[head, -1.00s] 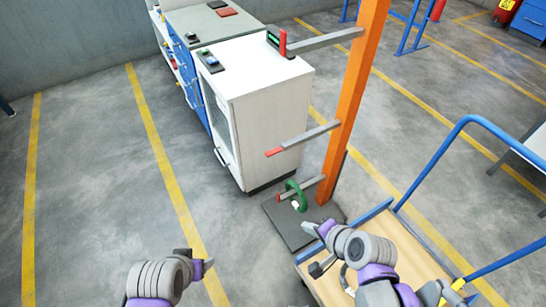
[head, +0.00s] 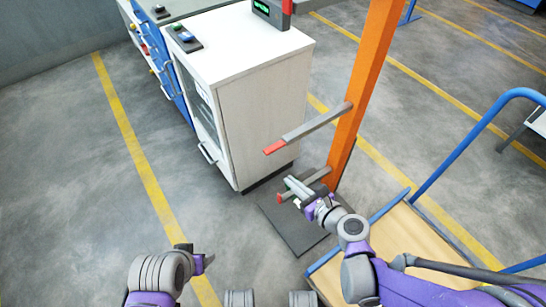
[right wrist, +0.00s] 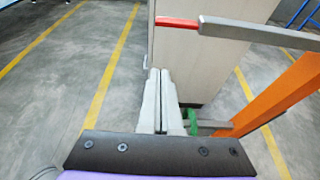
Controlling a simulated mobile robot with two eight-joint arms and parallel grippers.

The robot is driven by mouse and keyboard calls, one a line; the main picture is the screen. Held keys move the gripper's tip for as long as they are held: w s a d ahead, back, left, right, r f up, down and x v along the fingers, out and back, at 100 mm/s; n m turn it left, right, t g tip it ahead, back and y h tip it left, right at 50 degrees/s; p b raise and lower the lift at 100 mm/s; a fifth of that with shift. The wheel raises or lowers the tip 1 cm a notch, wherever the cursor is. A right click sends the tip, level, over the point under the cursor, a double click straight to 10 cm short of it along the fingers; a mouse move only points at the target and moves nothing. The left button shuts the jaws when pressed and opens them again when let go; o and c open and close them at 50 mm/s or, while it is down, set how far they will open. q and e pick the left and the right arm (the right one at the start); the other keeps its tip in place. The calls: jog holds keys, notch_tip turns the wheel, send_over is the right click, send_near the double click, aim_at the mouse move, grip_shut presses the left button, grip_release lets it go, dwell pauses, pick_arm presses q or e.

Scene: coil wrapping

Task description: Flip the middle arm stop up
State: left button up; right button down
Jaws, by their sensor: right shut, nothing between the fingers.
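The orange post (head: 366,85) carries grey arms. The middle arm (head: 315,124) ends in a red stop (head: 274,147) that lies in line with it, not upright; in the right wrist view the red stop (right wrist: 177,22) is at the top. My right gripper (head: 294,186) is shut and empty, in front of the lower arm (head: 316,175) in the head view and below the middle arm. In the right wrist view its fingers (right wrist: 160,76) point up, below the red stop. My left gripper (head: 196,257) is low at left, apart from everything.
A white cabinet (head: 262,120) stands just behind the arms. The post's dark base plate (head: 290,228) is on the floor. A blue-railed cart (head: 400,245) is at right. Floor at left is clear.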

aim_at(274, 147)
jog(key=w+a+b, duration=0.1)
jog(key=w+a, duration=0.4)
jog(key=w, duration=0.3)
jog(key=shift+a+r+b, duration=0.15)
jog(key=shift+r+b, duration=0.2)
jog(key=shift+b, duration=0.05)
